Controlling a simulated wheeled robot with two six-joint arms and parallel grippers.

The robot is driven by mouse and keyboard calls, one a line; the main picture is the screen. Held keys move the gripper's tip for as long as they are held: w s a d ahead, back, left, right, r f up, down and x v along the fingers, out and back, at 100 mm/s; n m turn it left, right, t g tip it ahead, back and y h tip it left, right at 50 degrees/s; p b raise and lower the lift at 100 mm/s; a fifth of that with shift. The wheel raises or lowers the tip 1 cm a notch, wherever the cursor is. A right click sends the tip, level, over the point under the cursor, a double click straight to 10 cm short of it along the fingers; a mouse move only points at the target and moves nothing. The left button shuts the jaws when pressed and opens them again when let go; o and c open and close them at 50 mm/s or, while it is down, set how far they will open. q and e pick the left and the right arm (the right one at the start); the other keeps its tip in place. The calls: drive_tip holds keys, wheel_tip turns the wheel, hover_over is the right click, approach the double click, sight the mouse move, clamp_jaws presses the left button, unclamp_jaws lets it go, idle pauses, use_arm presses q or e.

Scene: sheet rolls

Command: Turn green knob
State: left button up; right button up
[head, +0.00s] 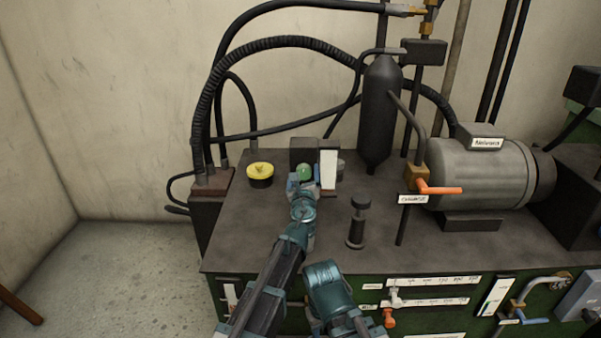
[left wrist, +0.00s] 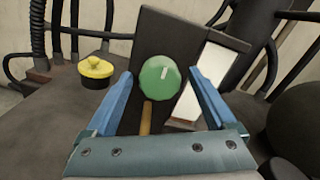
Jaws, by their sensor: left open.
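The green knob (head: 305,172) is a round disc with a short white mark, on the front of a dark upright block on the machine top. In the left wrist view the knob (left wrist: 160,76) sits between and beyond the two blue fingers, with its white mark near upright, slightly tilted. My left gripper (head: 303,186) is open in front of the knob. The left wrist view shows the open gripper (left wrist: 157,100) with a gap on both sides of the knob; I cannot tell whether the fingertips reach its rim.
A white plate (head: 328,168) stands just right of the knob. A yellow-topped black cap (head: 260,174) is to the left. A dark cylinder (head: 380,115), an orange-handled valve (head: 438,189), a short black post (head: 357,222) and a grey motor (head: 480,172) stand to the right.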

use_arm(q)
drive_tip(key=shift+w, duration=0.45)
drive_tip(key=c, duration=1.4)
drive_tip(key=shift+o, duration=0.2)
